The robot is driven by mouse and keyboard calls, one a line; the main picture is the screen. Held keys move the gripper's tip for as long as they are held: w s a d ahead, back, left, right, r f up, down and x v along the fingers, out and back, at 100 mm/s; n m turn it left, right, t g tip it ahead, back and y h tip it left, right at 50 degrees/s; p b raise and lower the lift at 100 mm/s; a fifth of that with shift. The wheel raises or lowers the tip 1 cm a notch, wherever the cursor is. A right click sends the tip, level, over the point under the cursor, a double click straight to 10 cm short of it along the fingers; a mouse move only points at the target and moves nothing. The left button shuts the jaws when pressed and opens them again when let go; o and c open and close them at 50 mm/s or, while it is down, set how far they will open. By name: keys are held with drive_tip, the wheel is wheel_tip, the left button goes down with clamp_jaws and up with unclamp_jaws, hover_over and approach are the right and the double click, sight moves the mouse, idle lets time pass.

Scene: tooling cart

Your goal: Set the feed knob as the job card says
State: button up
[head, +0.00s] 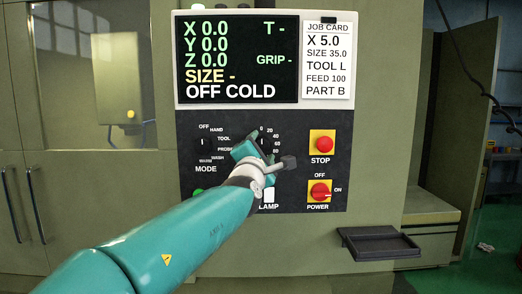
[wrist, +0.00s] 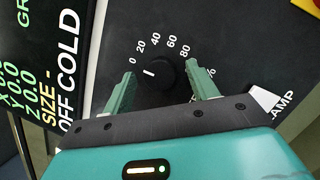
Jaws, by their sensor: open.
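The black feed knob (wrist: 166,76) sits on the dark control panel in the wrist view, ringed by the numbers 0, 20, 40, 60 and 80. Its white mark lies on its left part, towards the low end of the scale. The rest of the scale is partly hidden by a finger. My gripper (wrist: 159,74) is open, with one green finger on either side of the knob; contact cannot be told. In the head view my gripper (head: 262,148) covers most of the knob. The job card (head: 327,66) reads X 5.0, SIZE 35.0, TOOL L, FEED 100, PART B.
The screen (head: 238,60) shows zeros and OFF COLD. A mode dial (head: 202,142) is left of my gripper. A red stop button (head: 325,144) and red power knob (head: 320,191) are to the right. A dark tray (head: 380,243) juts out below right.

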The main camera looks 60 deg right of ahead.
drive_tip(key=c, duration=1)
